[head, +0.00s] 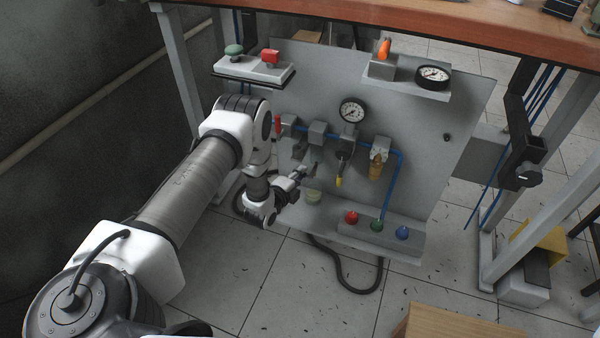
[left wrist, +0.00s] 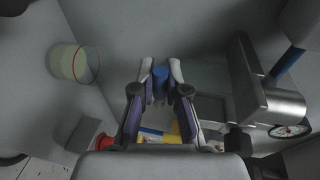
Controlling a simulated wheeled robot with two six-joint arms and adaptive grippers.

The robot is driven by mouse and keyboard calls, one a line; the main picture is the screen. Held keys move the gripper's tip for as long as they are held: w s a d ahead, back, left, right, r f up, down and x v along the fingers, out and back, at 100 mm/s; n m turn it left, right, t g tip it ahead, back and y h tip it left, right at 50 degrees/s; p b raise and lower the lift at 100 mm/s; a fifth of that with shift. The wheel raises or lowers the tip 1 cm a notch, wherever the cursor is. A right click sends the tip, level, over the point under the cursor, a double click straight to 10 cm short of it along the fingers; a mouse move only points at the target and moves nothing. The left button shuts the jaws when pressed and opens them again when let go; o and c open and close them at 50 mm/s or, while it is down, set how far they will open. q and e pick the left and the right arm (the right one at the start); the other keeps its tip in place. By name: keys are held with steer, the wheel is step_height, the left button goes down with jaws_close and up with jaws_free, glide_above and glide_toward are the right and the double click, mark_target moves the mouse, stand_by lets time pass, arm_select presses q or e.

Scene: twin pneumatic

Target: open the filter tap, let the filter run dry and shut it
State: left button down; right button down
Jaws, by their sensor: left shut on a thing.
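In the left wrist view, my left gripper (left wrist: 160,70) is shut on a small blue piece (left wrist: 160,76) that looks like the filter tap. Whether the tap is turned open cannot be told. A clear cup (left wrist: 75,62) with a red line and pale yellowish contents stands beside the gripper. The cup also shows in the head view (head: 313,196). The filter's liquid level is not readable. My right gripper is out of view.
The panel (head: 430,180) carries a gauge (head: 352,110), an amber bowl (head: 377,166) and blue tubing close to the filter. A ledge below holds red, green and blue buttons (head: 376,224). A black hose (head: 340,275) hangs underneath. A wooden tabletop (head: 450,25) overhangs the panel.

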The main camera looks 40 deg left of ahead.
arm_select(q)
steer(key=c, duration=1.2)
jaws_free()
steer(key=v, duration=1.2)
steer(key=shift+w+r, duration=0.1)
